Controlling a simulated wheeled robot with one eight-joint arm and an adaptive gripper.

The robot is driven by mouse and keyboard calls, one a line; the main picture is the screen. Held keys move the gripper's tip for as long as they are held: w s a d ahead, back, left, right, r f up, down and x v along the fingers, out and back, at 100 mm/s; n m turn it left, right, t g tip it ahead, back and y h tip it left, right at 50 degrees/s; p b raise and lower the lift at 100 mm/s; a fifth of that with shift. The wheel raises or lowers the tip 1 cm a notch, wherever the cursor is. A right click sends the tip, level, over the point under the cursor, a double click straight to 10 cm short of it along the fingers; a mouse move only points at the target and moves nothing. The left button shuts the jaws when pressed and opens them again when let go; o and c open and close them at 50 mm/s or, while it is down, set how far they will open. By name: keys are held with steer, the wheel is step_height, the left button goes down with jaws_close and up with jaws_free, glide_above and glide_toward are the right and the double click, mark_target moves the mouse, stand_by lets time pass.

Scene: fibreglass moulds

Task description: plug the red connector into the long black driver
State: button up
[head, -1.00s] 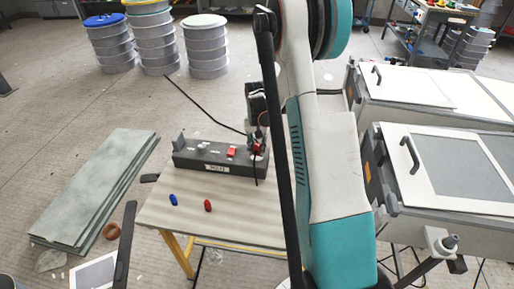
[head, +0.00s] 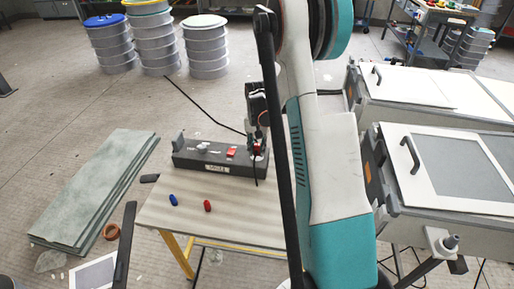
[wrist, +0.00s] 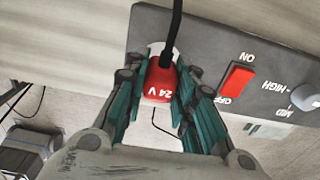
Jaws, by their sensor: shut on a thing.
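The long black driver (head: 195,162) lies along the back of the table. In the wrist view its dark panel (wrist: 210,25) shows a red ON/OFF switch and a light knob. My gripper (wrist: 160,85) is shut on the red connector (wrist: 160,80), marked 24 V, with a black cable running up from it. The connector is over a pale round spot (wrist: 156,47) at the panel's end, partly covering it. I cannot tell how deep it sits. In the head view my gripper (head: 257,140) is at the driver's right end, partly hidden by my arm.
A blue piece (head: 173,200) and a red piece (head: 208,206) lie on the table (head: 230,225) in front of the driver. Stacked green-grey sheets (head: 95,185) lie at left. White-lidded grey units (head: 450,180) stand at right. The table's front is mostly clear.

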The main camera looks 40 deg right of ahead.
mark_target(257, 145)
steer(key=shift+f+b, duration=0.6)
stand_by(0.7)
steer(key=o, duration=1.1)
steer(key=shift+r, duration=0.15)
step_height(257, 145, up, 12)
steer(key=shift+f, duration=0.1)
